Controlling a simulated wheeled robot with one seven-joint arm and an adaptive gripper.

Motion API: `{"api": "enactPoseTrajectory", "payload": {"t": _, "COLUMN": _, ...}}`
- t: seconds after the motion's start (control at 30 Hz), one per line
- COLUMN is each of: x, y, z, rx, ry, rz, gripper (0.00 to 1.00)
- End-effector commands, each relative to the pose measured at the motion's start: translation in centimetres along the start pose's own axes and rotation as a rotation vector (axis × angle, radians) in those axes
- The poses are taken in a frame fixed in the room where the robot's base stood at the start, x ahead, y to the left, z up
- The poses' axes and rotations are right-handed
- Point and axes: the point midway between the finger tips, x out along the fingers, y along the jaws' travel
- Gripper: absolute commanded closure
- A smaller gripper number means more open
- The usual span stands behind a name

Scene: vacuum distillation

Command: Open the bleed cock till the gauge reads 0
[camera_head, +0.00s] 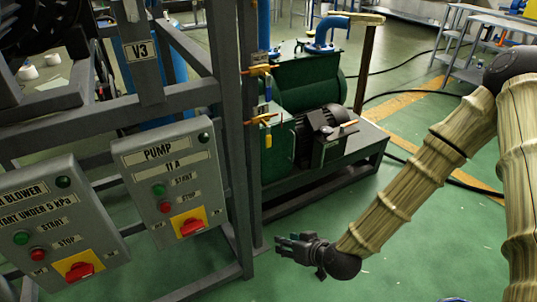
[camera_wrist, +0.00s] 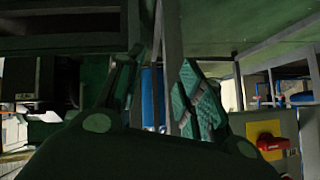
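Two small valves with yellow-orange handles sit on the grey frame post in the head view, an upper one (camera_head: 260,69) and a lower one (camera_head: 264,118). I cannot tell from the frames which is the bleed cock. No gauge face is readable in either view. My gripper (camera_head: 284,246) is low over the green floor, right of the post and below the valves, apart from both. In the wrist view its two fingers (camera_wrist: 158,95) stand apart with nothing between them, so it is open and empty.
A pump control box (camera_head: 165,180) and a blower control box (camera_head: 55,228) hang on the grey frame at left. A green pump unit (camera_head: 310,85) stands on a low base behind the gripper. The floor (camera_head: 400,250) at right is mostly clear. The wrist view shows a red switch (camera_wrist: 271,144).

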Motion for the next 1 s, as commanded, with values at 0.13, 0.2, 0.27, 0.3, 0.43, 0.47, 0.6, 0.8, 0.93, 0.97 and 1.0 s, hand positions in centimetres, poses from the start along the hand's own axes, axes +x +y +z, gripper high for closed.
{"api": "enactPoseTrajectory", "payload": {"t": 0.13, "x": 1.3, "y": -0.1, "z": -7.9, "rx": -0.093, "ry": 0.236, "rz": -0.028, "gripper": 0.62}}
{"api": "enactPoseTrajectory", "payload": {"t": 0.2, "x": 0.8, "y": -0.3, "z": -11.8, "rx": -0.14, "ry": 0.344, "rz": -0.031, "gripper": 0.62}}
{"api": "enactPoseTrajectory", "payload": {"t": 0.27, "x": 0.1, "y": -0.4, "z": -14.9, "rx": -0.177, "ry": 0.432, "rz": -0.027, "gripper": 0.62}}
{"api": "enactPoseTrajectory", "payload": {"t": 0.3, "x": -0.5, "y": -0.4, "z": -16.8, "rx": -0.2, "ry": 0.485, "rz": -0.025, "gripper": 0.62}}
{"api": "enactPoseTrajectory", "payload": {"t": 0.43, "x": -2.6, "y": -0.5, "z": -21.5, "rx": -0.256, "ry": 0.621, "rz": -0.007, "gripper": 0.62}}
{"api": "enactPoseTrajectory", "payload": {"t": 0.47, "x": -3.0, "y": -0.5, "z": -22.2, "rx": -0.266, "ry": 0.643, "rz": -0.003, "gripper": 0.62}}
{"api": "enactPoseTrajectory", "payload": {"t": 0.6, "x": -4.3, "y": -0.6, "z": -24.4, "rx": -0.292, "ry": 0.703, "rz": 0.008, "gripper": 0.62}}
{"api": "enactPoseTrajectory", "payload": {"t": 0.8, "x": -3.4, "y": -0.7, "z": -25.4, "rx": -0.297, "ry": 0.709, "rz": 0.01, "gripper": 0.62}}
{"api": "enactPoseTrajectory", "payload": {"t": 0.93, "x": -1.9, "y": -0.9, "z": -26.5, "rx": -0.297, "ry": 0.71, "rz": 0.01, "gripper": 0.62}}
{"api": "enactPoseTrajectory", "payload": {"t": 0.97, "x": -1.5, "y": -0.9, "z": -26.9, "rx": -0.297, "ry": 0.71, "rz": 0.01, "gripper": 0.62}}
{"api": "enactPoseTrajectory", "payload": {"t": 1.0, "x": -1.0, "y": -1.0, "z": -27.2, "rx": -0.296, "ry": 0.709, "rz": 0.01, "gripper": 0.62}}
